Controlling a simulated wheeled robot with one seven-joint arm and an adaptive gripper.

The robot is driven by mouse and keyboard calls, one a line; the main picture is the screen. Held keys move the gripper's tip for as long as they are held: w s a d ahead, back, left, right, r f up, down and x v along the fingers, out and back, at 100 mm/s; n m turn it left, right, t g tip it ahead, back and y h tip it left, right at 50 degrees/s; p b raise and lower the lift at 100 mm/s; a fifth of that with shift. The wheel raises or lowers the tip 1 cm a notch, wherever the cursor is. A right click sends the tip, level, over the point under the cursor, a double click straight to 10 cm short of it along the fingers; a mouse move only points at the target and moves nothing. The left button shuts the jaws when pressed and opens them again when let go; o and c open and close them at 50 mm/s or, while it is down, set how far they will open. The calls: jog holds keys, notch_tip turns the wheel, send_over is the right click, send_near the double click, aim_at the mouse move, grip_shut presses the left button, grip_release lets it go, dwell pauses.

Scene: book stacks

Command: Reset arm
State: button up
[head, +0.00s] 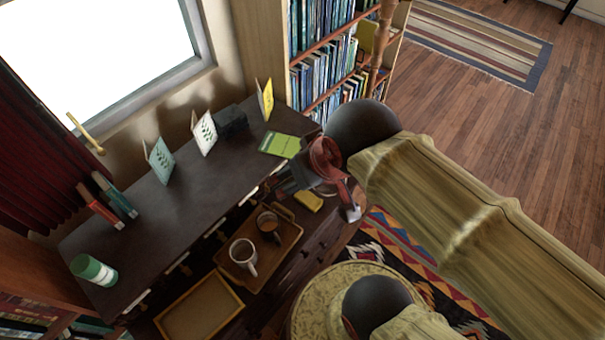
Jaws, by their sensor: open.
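My arm, in a khaki sleeve (455,215), comes in from the right in the head view. My gripper (318,188), dark with red parts, is open at the right end of the dark desk (190,210). A small yellow block (308,201) shows just below it in the picture. I cannot tell whether they touch. I see nothing held between the fingers. A green book or card (280,144) lies flat on the desk just beyond the gripper.
Upright cards (204,132), dark red and teal books (100,207) and a green-white canister (93,270) stand on the desk. Below are a tray (285,249) with two mugs and an empty tray (200,310). A bookcase (330,60) stands behind; open floor (500,130) lies right.

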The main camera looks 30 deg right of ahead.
jog(key=shift+s, duration=0.1)
notch_tip(320, 180, down, 4)
jog(key=b, duration=0.4)
jog(key=shift+f+b, duration=0.25)
jog(key=shift+b, duration=0.05)
jog(key=shift+o, duration=0.2)
dwell(0.6)
